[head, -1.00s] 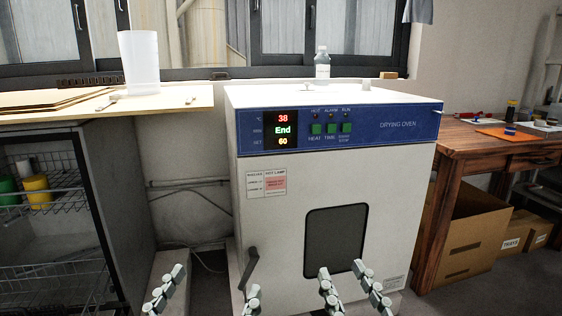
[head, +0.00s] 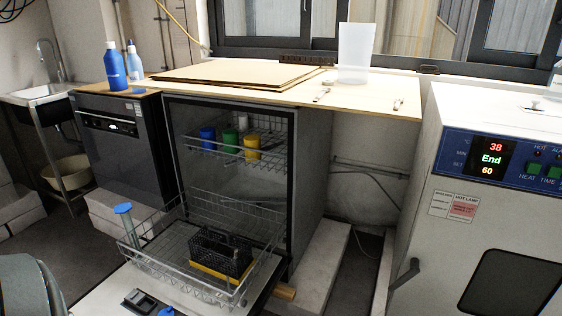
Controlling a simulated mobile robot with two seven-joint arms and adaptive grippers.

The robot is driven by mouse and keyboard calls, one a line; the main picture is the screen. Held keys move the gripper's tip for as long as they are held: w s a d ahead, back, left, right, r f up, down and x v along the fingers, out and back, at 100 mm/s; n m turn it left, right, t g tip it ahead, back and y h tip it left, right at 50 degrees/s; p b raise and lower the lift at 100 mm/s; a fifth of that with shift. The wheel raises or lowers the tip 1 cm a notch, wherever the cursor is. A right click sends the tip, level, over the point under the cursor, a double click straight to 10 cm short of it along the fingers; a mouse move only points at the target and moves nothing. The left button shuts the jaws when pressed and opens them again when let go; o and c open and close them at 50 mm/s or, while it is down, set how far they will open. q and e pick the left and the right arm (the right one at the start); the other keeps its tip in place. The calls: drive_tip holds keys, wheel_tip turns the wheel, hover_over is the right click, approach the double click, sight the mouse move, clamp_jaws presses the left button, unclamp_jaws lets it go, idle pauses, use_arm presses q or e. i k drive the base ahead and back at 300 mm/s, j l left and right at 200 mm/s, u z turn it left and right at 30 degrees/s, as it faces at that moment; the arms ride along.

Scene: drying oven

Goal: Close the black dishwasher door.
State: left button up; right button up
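The dishwasher (head: 308,190) stands open under the wooden countertop. Its door is folded down, and its pale inner face (head: 95,298) shows at the bottom of the head view. The door's outer face is hidden. The lower rack (head: 150,258) is pulled out above the door and holds a black basket (head: 218,255) and a blue item. The upper rack (head: 190,148) sits inside with blue, green, white and yellow cups. Neither gripper shows in the head view; only a grey part of my own body shows at the lower left corner.
A dark appliance with a control panel (head: 108,124) stands shut to the left, beside a sink (head: 45,92). The drying oven (head: 460,255) stands at the right.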

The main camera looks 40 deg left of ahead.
sight(107, 297)
drive_tip(key=u, duration=2)
